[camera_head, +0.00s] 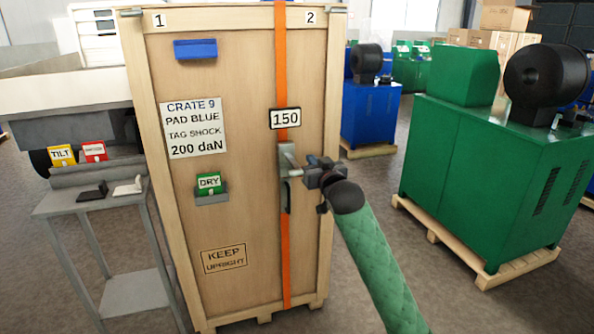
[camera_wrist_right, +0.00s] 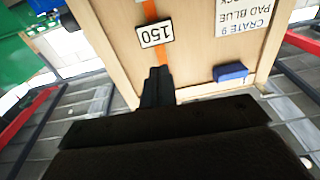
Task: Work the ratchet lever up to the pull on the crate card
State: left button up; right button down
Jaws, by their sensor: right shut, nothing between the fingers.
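A tall wooden crate (camera_head: 232,250) carries a white card (camera_head: 194,127) reading "CRATE 9, PAD BLUE, TAG SHOCK, 200 daN". An orange strap (camera_head: 281,70) runs down its front. The white plate (camera_head: 285,118) on the strap reads 150, and it shows upside down in the right wrist view (camera_wrist_right: 155,33). Below it is the grey metal ratchet (camera_head: 286,160) with its lever. My right gripper (camera_head: 309,167) is shut at the ratchet, just right of it. Its dark fingers show in the wrist view (camera_wrist_right: 157,85); whether they touch the lever is unclear. My left gripper is not in view.
A blue pad (camera_head: 195,49) is high on the crate, and a green DRY tag (camera_head: 209,184) sits in a holder. A grey stand (camera_head: 90,203) at left bears yellow TILT (camera_head: 62,155) and red (camera_head: 94,151) tags. A green machine (camera_head: 480,165) stands on a pallet at right.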

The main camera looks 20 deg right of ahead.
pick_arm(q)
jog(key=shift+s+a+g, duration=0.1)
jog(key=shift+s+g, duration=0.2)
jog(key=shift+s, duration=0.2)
pick_arm(e)
jog(key=f, duration=0.1)
jog(key=f+g, duration=0.1)
jog(key=shift+d+f+g+h, duration=0.3)
jog(key=shift+d+f, duration=0.05)
jog(key=shift+f, duration=0.05)
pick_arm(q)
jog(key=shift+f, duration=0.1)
pick_arm(e)
jog(key=shift+w, duration=0.15)
